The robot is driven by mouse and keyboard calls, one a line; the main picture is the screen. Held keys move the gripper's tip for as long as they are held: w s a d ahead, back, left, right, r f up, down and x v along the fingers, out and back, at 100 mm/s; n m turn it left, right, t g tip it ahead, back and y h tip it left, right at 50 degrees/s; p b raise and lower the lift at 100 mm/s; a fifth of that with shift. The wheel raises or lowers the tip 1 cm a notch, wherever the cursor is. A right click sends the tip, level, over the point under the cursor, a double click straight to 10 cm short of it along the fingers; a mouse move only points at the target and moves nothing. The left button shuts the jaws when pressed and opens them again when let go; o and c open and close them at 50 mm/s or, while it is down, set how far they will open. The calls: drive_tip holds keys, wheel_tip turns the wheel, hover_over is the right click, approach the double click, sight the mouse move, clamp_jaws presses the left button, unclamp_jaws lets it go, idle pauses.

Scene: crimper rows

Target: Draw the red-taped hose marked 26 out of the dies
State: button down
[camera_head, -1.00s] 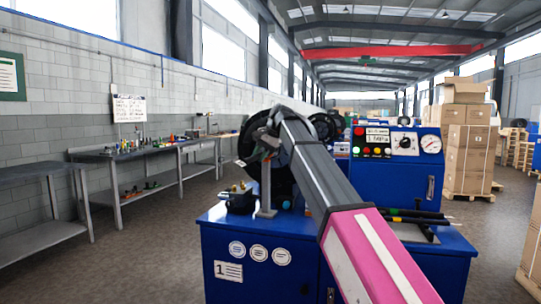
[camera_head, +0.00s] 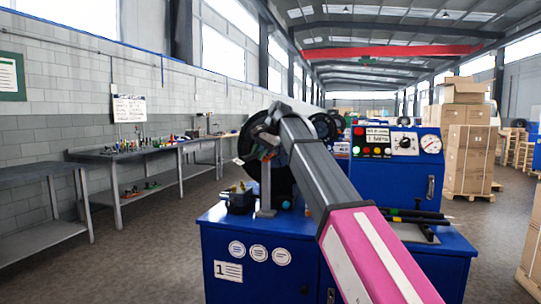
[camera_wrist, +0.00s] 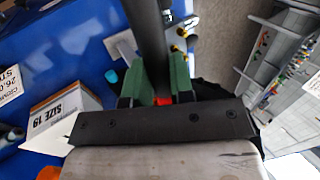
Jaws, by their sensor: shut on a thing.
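My gripper (camera_wrist: 157,90) is shut on a black hose (camera_wrist: 148,40) between its green-lined fingers. A patch of red tape (camera_wrist: 162,101) shows between the fingers at the gripper's base. The hose runs away from my gripper toward the top of the wrist view; its far end is out of frame and no mark 26 is readable on it. In the head view my gripper (camera_head: 266,147) is in front of the round black crimper head (camera_head: 283,180), and my arm hides much of that head. The dies cannot be made out, so I cannot tell whether the hose is inside them.
The blue crimper bench (camera_head: 227,255) bears a number 1 plate. A box marked SIZE 19 (camera_wrist: 58,110) lies beside my gripper. Black hoses (camera_head: 415,216) lie on the bench's right. A control cabinet (camera_head: 395,178) with gauge stands behind. Grey worktables (camera_head: 130,152) line the left wall.

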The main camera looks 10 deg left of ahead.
drive_tip(key=shift+r, duration=3.1)
